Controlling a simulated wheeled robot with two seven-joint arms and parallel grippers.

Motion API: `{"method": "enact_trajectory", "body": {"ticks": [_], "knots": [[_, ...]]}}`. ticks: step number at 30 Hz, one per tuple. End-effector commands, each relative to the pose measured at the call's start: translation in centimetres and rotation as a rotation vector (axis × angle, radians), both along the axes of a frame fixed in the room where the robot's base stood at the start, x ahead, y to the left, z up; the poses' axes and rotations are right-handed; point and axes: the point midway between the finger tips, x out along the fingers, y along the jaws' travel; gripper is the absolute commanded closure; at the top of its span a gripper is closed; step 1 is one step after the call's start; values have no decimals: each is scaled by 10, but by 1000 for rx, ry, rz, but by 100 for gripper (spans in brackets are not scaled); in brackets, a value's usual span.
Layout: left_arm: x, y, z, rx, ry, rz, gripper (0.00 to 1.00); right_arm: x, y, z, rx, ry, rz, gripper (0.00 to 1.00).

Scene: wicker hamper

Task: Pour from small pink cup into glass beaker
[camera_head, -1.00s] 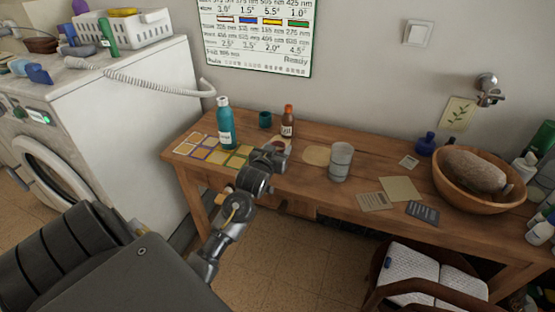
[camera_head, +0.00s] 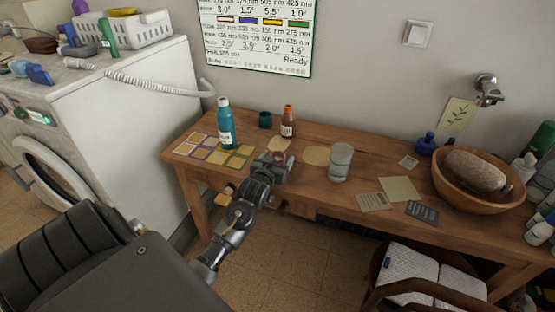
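The glass beaker (camera_head: 340,163) stands upright on the wooden table, right of my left gripper. My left gripper (camera_head: 279,161) is over the table's front part, left of the beaker and apart from it. A small pinkish cup (camera_head: 280,157) shows between its fingers, mostly hidden by them; the gripper appears shut on it. The cup's tilt and contents are too small to tell. My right gripper is not in view.
A wooden bowl (camera_head: 447,185) and cards (camera_head: 401,189) lie right of the beaker. A chair (camera_head: 432,275) stands in front.

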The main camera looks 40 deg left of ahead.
Motion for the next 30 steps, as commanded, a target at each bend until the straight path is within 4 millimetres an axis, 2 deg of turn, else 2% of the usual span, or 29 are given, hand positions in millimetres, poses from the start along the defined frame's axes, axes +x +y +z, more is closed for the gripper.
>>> {"method": "enact_trajectory", "body": {"ticks": [8, 14, 21, 25, 30], "knots": [[0, 0, -1, 0, -1, 0, 26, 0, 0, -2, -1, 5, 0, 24], [0, 0, -3, 1, -2, 0, 26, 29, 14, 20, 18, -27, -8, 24], [-57, -18, 5, -1, 1, -1, 26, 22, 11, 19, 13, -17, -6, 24], [-79, -26, 10, -1, 0, 0, 26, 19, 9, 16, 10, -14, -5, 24], [-96, -32, 12, -1, 0, 0, 26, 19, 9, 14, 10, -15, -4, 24]]}}
